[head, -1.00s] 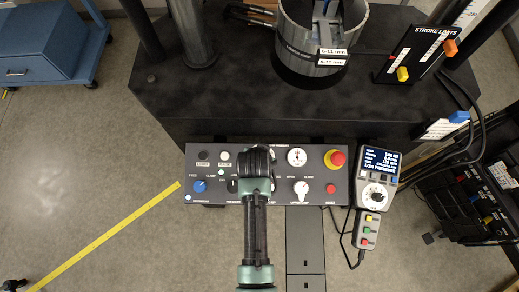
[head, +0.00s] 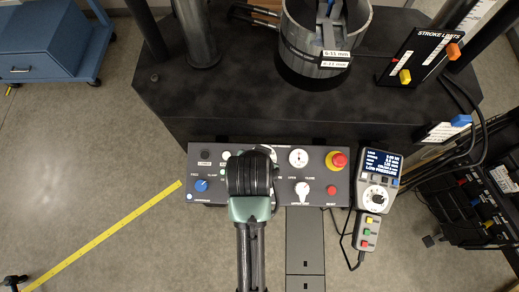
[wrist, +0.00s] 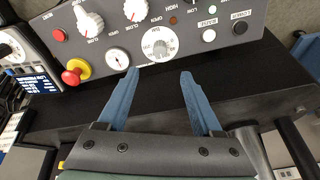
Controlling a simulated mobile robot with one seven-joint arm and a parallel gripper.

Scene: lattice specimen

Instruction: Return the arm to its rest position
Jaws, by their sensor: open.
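My gripper (wrist: 160,98) shows in the wrist view with its two blue fingers spread apart and nothing between them. The fingers point toward the control panel (wrist: 185,45) and overlap its lower edge in the picture; I cannot tell how far apart they are from it. In the head view my arm rises from the bottom edge over the middle of the control panel (head: 220,189). The arm hides part of the panel there, and the fingers are not visible in that view.
The panel carries a red emergency button (head: 337,160) and several knobs. A handheld controller (head: 376,180) hangs at its right. Behind stands the dark machine base (head: 230,95) with a metal cylinder (head: 300,45). Open floor (head: 70,160) with a yellow strip (head: 110,232) lies to the left.

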